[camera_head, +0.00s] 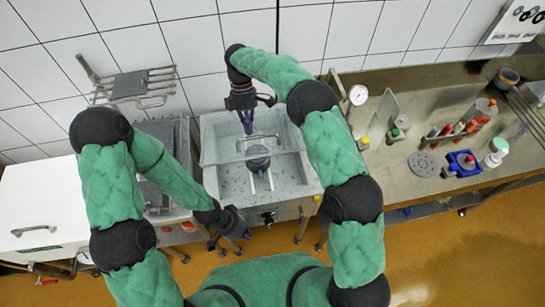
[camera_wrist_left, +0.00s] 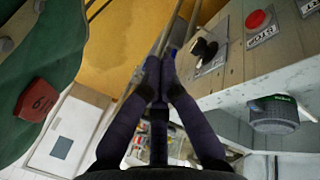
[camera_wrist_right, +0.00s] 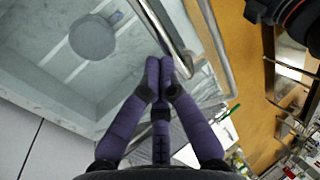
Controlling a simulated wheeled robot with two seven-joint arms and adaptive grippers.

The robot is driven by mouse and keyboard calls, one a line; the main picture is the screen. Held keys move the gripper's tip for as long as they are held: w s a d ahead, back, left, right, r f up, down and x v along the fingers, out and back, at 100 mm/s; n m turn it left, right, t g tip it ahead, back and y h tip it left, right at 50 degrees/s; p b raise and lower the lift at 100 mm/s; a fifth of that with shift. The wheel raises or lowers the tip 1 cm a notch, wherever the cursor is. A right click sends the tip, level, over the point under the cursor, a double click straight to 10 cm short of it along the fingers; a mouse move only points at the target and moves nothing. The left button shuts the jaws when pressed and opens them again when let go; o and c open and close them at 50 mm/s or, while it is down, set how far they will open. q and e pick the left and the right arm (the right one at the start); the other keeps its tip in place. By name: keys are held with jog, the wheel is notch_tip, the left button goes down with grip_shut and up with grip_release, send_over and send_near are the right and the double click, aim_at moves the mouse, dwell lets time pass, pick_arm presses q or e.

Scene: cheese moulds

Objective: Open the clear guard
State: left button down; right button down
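The clear guard (camera_head: 225,158) appears to lie flat over the grey basin (camera_head: 212,185), with a metal bar along its front edge; its clear sheet is hard to make out. A metal handle (camera_head: 258,137) stands on it. My right gripper (camera_head: 248,131) is shut and empty, pointing down at the handle. In the right wrist view its fingertips (camera_wrist_right: 164,65) are beside a metal bar (camera_wrist_right: 157,25); I cannot tell whether they touch. My left gripper (camera_head: 238,245) is shut and empty, low in front of the basin. Its fingertips (camera_wrist_left: 160,62) are also together in the left wrist view.
A control panel with a red button (camera_wrist_left: 257,19) and a black knob (camera_wrist_left: 205,48) is on the basin's front. A steel counter (camera_head: 400,165) with bottles and a dial gauge (camera_head: 358,95) is at right. A white cabinet (camera_head: 40,205) is at left. Orange floor lies in front.

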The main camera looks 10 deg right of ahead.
pick_arm(q)
jog(key=w+d+r+m+t+y, duration=0.1)
jog(key=w+d+r+m+t, duration=0.25)
jog(key=r+m, duration=0.45)
jog(key=w+d+r+m+t+y, duration=0.25)
jog(key=d+r+m, duration=0.2)
jog(key=m, duration=0.65)
jog(key=w+d+r+m+t+y, duration=0.1)
jog(key=w+d+r+m+t, duration=0.35)
jog(key=m, duration=0.55)
jog(key=x, duration=0.8)
pick_arm(e)
jog(key=shift+f, duration=0.1)
pick_arm(q)
jog(key=w+r, duration=0.1)
jog(key=w+d+r+g, duration=0.1)
jog(key=r, duration=0.1)
jog(key=shift+w, duration=0.1)
